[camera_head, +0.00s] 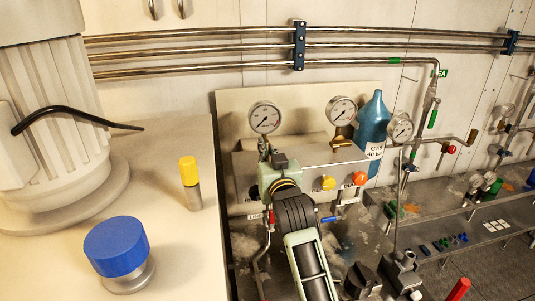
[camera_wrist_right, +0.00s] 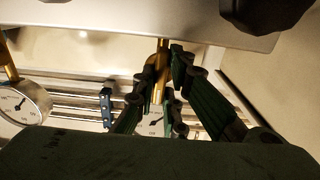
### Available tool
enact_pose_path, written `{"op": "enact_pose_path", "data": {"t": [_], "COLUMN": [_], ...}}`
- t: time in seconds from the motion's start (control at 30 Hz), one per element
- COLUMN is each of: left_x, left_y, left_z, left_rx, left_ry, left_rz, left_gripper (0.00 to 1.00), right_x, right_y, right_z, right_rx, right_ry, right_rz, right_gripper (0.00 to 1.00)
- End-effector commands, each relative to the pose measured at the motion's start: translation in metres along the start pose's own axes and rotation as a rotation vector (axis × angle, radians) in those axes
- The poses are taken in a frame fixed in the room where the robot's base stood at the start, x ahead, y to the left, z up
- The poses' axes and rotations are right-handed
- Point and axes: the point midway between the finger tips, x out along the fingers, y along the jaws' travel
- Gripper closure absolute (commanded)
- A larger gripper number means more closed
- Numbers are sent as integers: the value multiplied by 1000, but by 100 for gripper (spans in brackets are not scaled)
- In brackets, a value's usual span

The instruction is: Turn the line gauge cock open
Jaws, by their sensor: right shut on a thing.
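My right gripper (camera_head: 264,150) reaches up to the grey panel, just below the left round gauge (camera_head: 265,118). In the right wrist view its dark fingers (camera_wrist_right: 162,88) are shut on a brass cock (camera_wrist_right: 159,70) on the gauge's stem. A gauge face (camera_wrist_right: 152,126) shows behind the fingers. In the head view the gripper and arm hide most of this cock, and its handle angle cannot be told. A second gauge (camera_head: 341,110) with a brass cock (camera_head: 341,141) stands to the right, apart from the gripper. My left gripper is not in view.
A yellow knob (camera_head: 328,183) and an orange knob (camera_head: 359,178) sit on the panel front, close right of my arm. A blue bottle (camera_head: 373,130) stands behind. A yellow-capped post (camera_head: 190,180) and a blue-capped cylinder (camera_head: 117,248) are on the left surface.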

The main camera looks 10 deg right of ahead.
Motion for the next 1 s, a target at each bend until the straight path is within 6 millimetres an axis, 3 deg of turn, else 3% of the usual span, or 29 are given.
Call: {"op": "enact_pose_path", "data": {"t": [0.47, 0.5, 0.6, 1.0], "left_x": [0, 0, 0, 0], "left_y": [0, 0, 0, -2], "left_z": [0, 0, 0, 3], "left_rx": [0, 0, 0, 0], "left_ry": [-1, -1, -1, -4], "left_rz": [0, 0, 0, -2], "left_gripper": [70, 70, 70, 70], "right_x": [0, 0, 0, -6], "right_y": [0, 0, 0, 0], "right_z": [1, 1, 0, 1], "right_rx": [20, 20, 20, 16], "right_ry": [-2, -2, -1, -1], "right_rz": [-1, -1, -1, 0], "right_gripper": [100, 88, 81, 81]}}
